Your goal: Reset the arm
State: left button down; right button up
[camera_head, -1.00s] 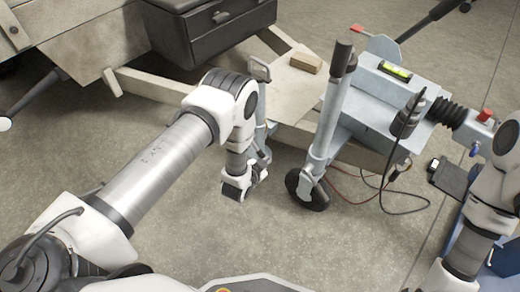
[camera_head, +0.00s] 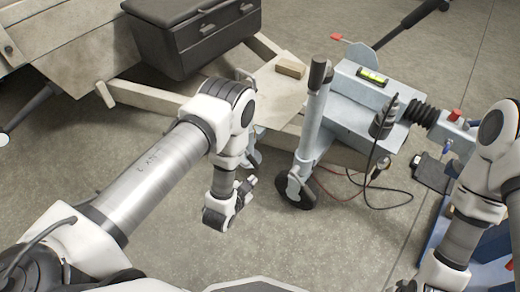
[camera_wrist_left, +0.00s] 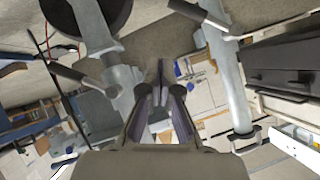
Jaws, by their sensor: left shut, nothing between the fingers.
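My left arm comes in from the left in the head view. Its gripper (camera_head: 247,187) hangs low over the floor, left of the jockey wheel (camera_head: 300,190), and is shut and empty. In the left wrist view the closed fingers (camera_wrist_left: 160,88) show in the middle with nothing held between them. My right arm (camera_head: 480,185) stands at the right edge of the head view; its gripper lies outside the picture.
The trailer's grey hitch (camera_head: 345,115) carries a green level (camera_head: 372,76). A wooden block (camera_head: 290,68) lies on the frame beside a black box (camera_head: 190,35). Cables (camera_head: 370,190) hang near the jockey wheel. The floor (camera_head: 270,245) in front is clear.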

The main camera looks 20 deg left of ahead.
pick_arm(q)
jog(key=a+r+n+y, duration=0.1)
jog(key=a+r, duration=0.3)
jog(key=s+a+f+n+g, duration=0.15)
jog(key=s+n+g, duration=0.35)
jog(key=s+g, duration=1.25)
jog(key=s+r+t+p, duration=0.2)
jog(key=s+r+p, duration=0.1)
jog(key=r+p, duration=1.1)
jog(key=s+r+t+p, duration=0.3)
jog(key=s+r+p, duration=0.1)
jog(key=r+p, duration=1.1)
jog(key=shift+s+a+r+n+t, duration=0.2)
jog(key=shift+a+n+t, duration=0.1)
jog(key=shift+a+t, duration=0.1)
